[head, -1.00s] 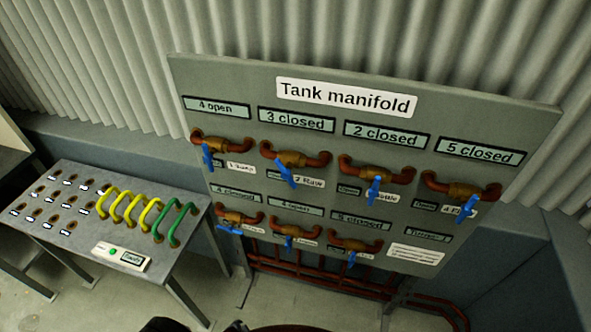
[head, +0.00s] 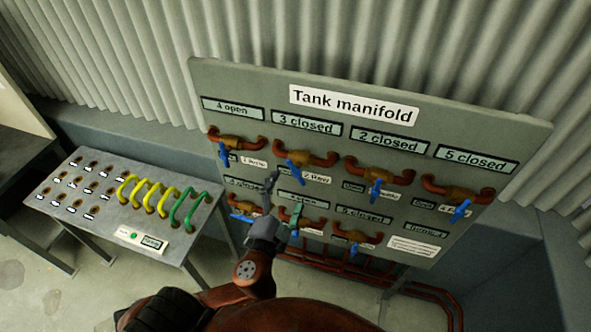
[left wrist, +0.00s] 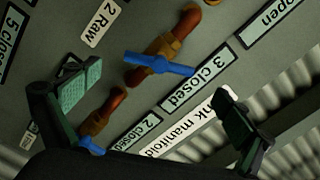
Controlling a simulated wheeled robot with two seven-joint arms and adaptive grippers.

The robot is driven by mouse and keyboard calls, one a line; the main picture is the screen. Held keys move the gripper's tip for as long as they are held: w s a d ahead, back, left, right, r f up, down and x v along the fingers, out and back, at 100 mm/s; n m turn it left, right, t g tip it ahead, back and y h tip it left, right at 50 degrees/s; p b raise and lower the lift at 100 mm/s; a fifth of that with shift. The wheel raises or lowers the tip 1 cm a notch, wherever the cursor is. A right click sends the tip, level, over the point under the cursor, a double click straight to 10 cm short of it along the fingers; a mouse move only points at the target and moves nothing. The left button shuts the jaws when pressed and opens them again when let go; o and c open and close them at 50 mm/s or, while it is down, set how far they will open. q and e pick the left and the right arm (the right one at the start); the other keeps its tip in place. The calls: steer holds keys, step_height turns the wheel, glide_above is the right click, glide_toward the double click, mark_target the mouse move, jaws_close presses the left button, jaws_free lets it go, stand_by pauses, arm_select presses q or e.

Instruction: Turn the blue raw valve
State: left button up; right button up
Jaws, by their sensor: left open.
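The raw valve's blue handle (head: 296,173) hangs from a brass valve on copper pipe, beside a "2 Raw" label (head: 317,178) and under the "3 closed" sign (head: 307,124). The handle slants down to the right, across the pipe. In the left wrist view the same blue handle (left wrist: 158,63) crosses its brass body, with the "2 Raw" label (left wrist: 101,24) near it. My left gripper (head: 284,198) is open and empty, just below the handle in the head view. In the left wrist view its fingers (left wrist: 160,95) are spread widely, the handle between and beyond them. My right gripper is not visible.
Other blue-handled valves stand close by on the Tank manifold panel (head: 480,225), beside and below the raw valve. A grey table (head: 115,222) with yellow and green cables stands left. Red pipes (head: 440,300) run near the floor.

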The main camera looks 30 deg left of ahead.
mark_target(295, 175)
arm_select(q)
steer(key=p+x, duration=0.1)
steer(key=x, duration=0.5)
steer(key=shift+w+r+p, duration=0.1)
steer(key=shift+w+p, duration=0.05)
steer(key=shift+p, duration=0.2)
steer(key=shift+w+a, duration=0.1)
steer(key=shift+w, duration=0.5)
steer(key=shift+c, duration=0.4)
steer(key=c, duration=1.1)
